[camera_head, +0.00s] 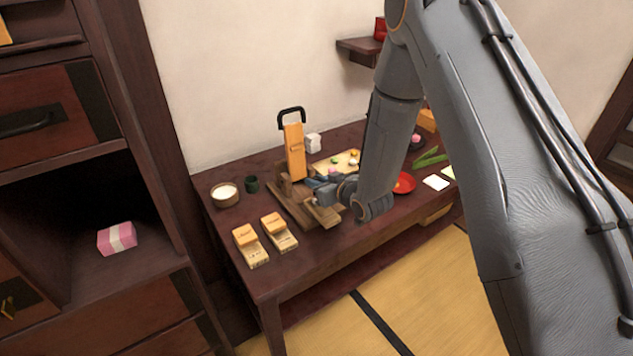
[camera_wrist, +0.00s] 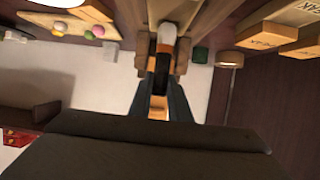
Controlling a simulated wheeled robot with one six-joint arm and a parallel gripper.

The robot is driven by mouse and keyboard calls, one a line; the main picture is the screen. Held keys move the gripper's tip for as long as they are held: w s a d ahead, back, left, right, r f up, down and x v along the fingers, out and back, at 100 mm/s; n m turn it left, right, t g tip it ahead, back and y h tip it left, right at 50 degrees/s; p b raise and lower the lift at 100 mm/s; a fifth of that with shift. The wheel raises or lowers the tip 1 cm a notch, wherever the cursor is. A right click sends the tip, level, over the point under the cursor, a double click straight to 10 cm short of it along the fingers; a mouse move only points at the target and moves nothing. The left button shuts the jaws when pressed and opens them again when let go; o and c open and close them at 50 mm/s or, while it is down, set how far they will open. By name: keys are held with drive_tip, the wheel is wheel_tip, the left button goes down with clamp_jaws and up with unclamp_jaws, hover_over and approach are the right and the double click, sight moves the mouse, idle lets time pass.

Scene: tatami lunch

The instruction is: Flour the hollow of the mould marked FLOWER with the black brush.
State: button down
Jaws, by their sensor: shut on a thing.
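My gripper (camera_wrist: 162,92) is shut on the black brush (camera_wrist: 160,76), which has a dark handle, an orange band and a pale tip in the wrist view. In the head view my gripper (camera_head: 326,193) is over the dark wooden stand (camera_head: 290,206), and the brush is hidden or too small to tell. Two pale wooden moulds (camera_head: 250,246) (camera_head: 279,232) lie at the table's front left; their markings are unreadable. An orange wooden piece with a black loop handle (camera_head: 294,150) stands upright at the stand. I cannot tell which mould is marked FLOWER.
A bowl of white powder (camera_head: 224,195) and a dark green cup (camera_head: 252,184) stand at the table's back left. A board with coloured sweets (camera_head: 345,160) lies behind my arm. A red plate (camera_head: 404,183) is to its right. A shelf cabinet borders the left.

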drive_tip(key=shift+f+b, duration=0.45)
drive_tip(key=shift+f, duration=0.25)
idle(0.3)
drive_tip(key=shift+w+d+r, duration=0.1)
drive_tip(key=shift+d, duration=0.05)
drive_tip(key=shift+s+a, duration=0.2)
drive_tip(key=shift+a, duration=0.15)
idle(0.3)
drive_tip(key=shift+w+d, duration=0.1)
drive_tip(key=shift+w, duration=0.15)
drive_tip(key=shift+s+d, duration=0.2)
drive_tip(key=shift+s, duration=0.1)
idle(0.4)
drive_tip(key=shift+w, duration=0.25)
drive_tip(key=shift+s+a, duration=0.25)
drive_tip(key=shift+a, duration=0.05)
drive_tip(key=shift+w+d, duration=0.1)
drive_tip(key=shift+w, duration=0.2)
idle(0.4)
drive_tip(key=shift+s+d, duration=0.2)
drive_tip(key=shift+s, duration=0.15)
